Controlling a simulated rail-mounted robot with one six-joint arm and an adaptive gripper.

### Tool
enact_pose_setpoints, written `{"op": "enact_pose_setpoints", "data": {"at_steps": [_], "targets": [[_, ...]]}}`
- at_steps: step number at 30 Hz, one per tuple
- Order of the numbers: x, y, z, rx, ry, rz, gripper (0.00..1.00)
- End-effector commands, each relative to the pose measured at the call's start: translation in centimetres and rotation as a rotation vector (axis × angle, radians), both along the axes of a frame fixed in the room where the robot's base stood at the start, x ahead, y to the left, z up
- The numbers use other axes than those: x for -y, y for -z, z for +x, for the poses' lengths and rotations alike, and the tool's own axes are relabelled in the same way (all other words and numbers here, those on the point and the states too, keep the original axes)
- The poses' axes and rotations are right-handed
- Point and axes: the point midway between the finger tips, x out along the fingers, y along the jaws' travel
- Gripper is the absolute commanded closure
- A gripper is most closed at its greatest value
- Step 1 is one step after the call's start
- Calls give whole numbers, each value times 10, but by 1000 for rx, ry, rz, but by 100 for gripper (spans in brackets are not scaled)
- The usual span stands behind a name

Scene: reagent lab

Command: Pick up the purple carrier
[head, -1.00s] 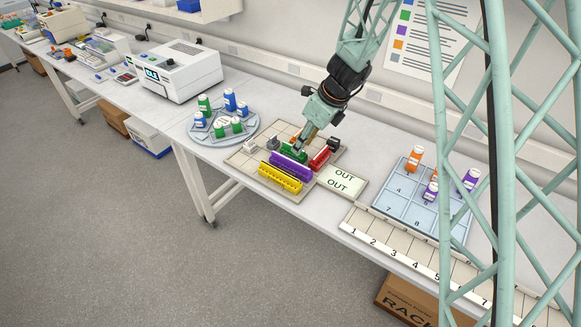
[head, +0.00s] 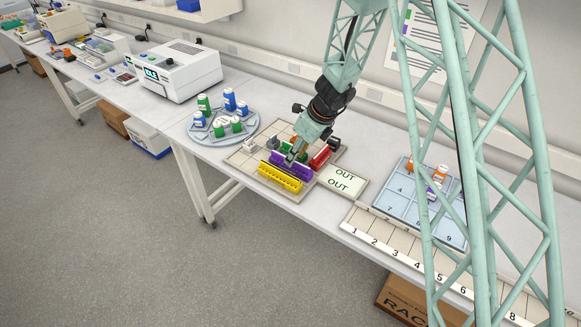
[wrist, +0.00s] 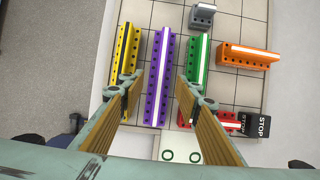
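The purple carrier (head: 291,166) is a long bar with a row of holes, lying on the beige tiled board between the yellow and green carriers. In the wrist view the purple carrier (wrist: 158,78) runs lengthwise between the two open fingers of my gripper (wrist: 158,88). Neither finger appears to touch it. In the head view my gripper (head: 297,153) is over the purple carrier, and its fingers hide part of it and of the green one. My gripper is open and empty.
The yellow carrier (wrist: 126,72) lies close on the left, near the left finger, and the green carrier (wrist: 199,66) close on the right. An orange carrier (wrist: 247,57), a grey block (wrist: 202,16) and a red carrier (head: 320,157) with a black STOP block (wrist: 256,125) are nearby. An OUT plate (head: 341,180) adjoins.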

Motion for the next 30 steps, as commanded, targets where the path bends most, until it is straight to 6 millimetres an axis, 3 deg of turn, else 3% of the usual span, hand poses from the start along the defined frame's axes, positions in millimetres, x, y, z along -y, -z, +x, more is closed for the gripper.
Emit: {"op": "enact_pose_setpoints", "data": {"at_steps": [14, 30], "targets": [[-2, 4, 1, 0, 1, 0, 69], [-16, 44, 11, -1, 1, 1, 69]]}}
